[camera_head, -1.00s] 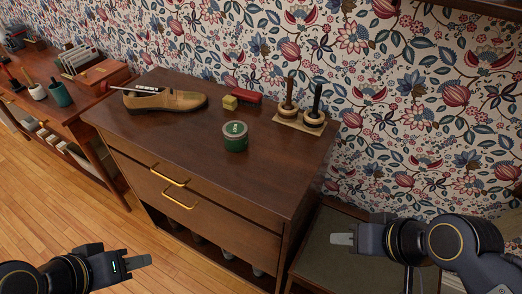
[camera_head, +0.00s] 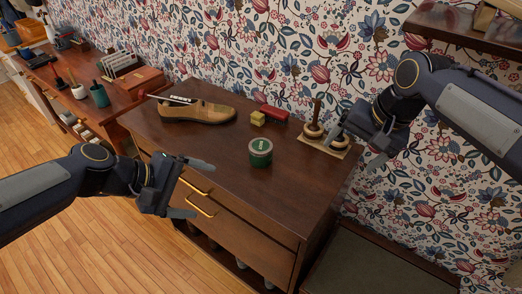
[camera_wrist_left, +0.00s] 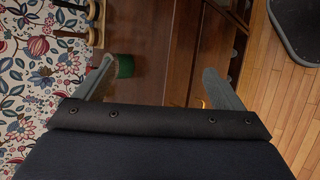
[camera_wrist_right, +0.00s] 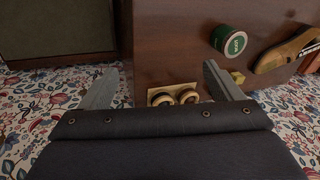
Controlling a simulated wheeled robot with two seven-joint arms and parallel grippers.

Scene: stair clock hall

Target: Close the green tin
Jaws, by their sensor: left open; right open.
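The green tin (camera_head: 260,153) stands upright on the dark wooden cabinet top, right of the shoe. A pale disc with a green label covers its top; I cannot tell whether the lid is fully down. It also shows in the right wrist view (camera_wrist_right: 229,40) and, partly behind a finger, in the left wrist view (camera_wrist_left: 125,66). My left gripper (camera_head: 196,189) is open and empty in front of the cabinet, left of the tin. My right gripper (camera_head: 358,146) is open and empty, right of the tin, near the ring stand.
A ring stand (camera_head: 335,148) with wooden rings and posts stands right of the tin. Behind the tin are a red brush (camera_head: 274,113) and a yellow block (camera_head: 258,118). A brown shoe (camera_head: 205,113) lies to the left. The cabinet top's front (camera_head: 225,165) is clear.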

